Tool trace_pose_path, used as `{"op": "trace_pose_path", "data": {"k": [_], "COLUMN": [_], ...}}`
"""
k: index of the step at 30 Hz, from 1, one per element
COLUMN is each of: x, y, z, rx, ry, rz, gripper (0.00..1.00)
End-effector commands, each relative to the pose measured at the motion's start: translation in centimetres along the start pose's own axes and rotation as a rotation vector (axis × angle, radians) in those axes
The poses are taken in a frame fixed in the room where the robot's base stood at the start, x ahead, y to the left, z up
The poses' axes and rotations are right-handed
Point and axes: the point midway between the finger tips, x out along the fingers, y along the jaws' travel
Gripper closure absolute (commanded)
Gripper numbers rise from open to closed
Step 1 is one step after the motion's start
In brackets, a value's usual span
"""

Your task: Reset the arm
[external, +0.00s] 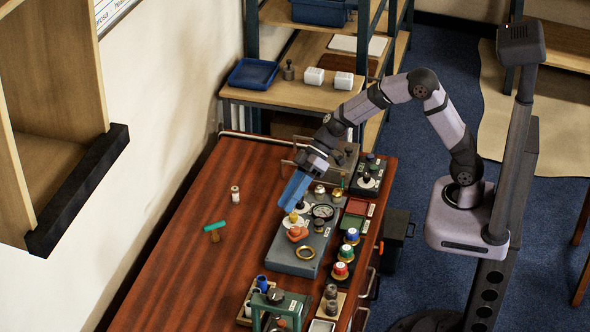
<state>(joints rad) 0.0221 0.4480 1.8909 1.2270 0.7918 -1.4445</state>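My gripper (296,190) hangs at the end of my arm over the back part of the grey manifold plate (290,264), pointing down and to the left. A flat blue piece shows at its end, and I cannot tell whether this is its fingers or something held. The finger gap is not visible. On the plate stand a round gauge (323,211), an orange-copper fitting (297,233) and a brass ring (305,253). A brass part (337,194) and a pale knob (320,190) stand just right of the gripper.
Several coloured caps (347,253) line the right edge of the brown table (170,265). A green press frame (281,302) stands in front. The table's left side is mostly free.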

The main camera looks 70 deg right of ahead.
Motion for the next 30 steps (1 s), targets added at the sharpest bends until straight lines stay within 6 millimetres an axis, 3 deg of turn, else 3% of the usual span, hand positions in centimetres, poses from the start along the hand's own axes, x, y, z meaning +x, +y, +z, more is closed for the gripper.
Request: {"op": "trace_pose_path", "data": {"k": [1, 6, 15, 21, 30], "x": [-2.9, -9.5, -21.4, -25.7, -26.8], "y": [-2.1, -5.5, -8.4, -8.6, -8.4], "z": [0.5, 6.1, 14.1, 16.5, 17.4], "rx": [0.040, 0.200, 0.402, 0.457, 0.473], "ry": [-0.066, -0.295, -0.538, -0.576, -0.582], "rz": [0.016, 0.124, 0.439, 0.586, 0.633], "gripper": [0.65, 0.65, 0.65, 0.65, 0.65]}}
